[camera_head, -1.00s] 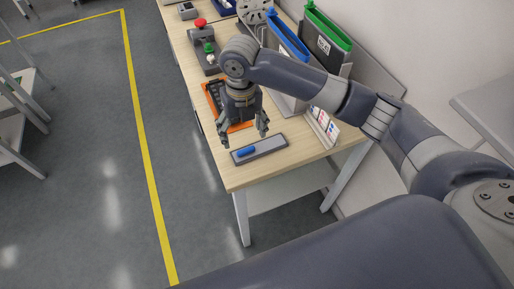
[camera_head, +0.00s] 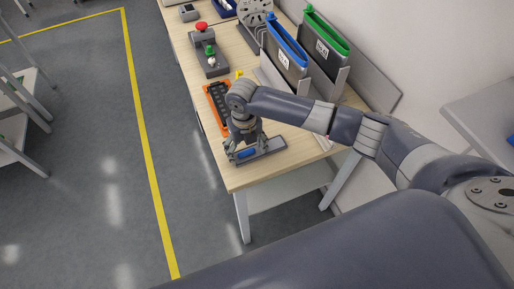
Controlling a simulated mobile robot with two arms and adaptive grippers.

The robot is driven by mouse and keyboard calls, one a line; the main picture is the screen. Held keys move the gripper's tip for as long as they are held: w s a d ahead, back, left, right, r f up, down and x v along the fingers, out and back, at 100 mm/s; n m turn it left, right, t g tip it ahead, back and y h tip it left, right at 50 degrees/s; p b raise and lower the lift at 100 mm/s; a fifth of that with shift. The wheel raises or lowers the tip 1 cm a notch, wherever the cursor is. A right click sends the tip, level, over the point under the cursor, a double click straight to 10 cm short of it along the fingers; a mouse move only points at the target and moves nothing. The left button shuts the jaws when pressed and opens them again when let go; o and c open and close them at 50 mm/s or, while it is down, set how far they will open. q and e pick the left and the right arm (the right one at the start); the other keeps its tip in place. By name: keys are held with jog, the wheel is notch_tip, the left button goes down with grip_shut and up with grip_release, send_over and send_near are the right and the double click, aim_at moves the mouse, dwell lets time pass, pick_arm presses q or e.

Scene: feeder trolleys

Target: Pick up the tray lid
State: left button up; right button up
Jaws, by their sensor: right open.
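The tray lid (camera_head: 272,147) looks like a flat grey plate with a blue handle (camera_head: 247,153). It lies on the wooden table near the front edge. My right gripper (camera_head: 246,152) is open, pointing down, with its fingers low at the blue handle. Whether the fingers touch the handle or lid cannot be told. The gripper and wrist hide part of the lid. My left gripper is not in view.
An orange tray (camera_head: 209,91) with dark contents lies behind the gripper, partly hidden. A control box with a red button (camera_head: 201,26) stands farther back. Two bins, blue-rimmed (camera_head: 285,50) and green-rimmed (camera_head: 325,45), stand along the wall. Open floor lies left of the table.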

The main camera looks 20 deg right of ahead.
jog(key=shift+c, duration=0.5)
jog(key=c, duration=1)
jog(key=shift+c, duration=0.2)
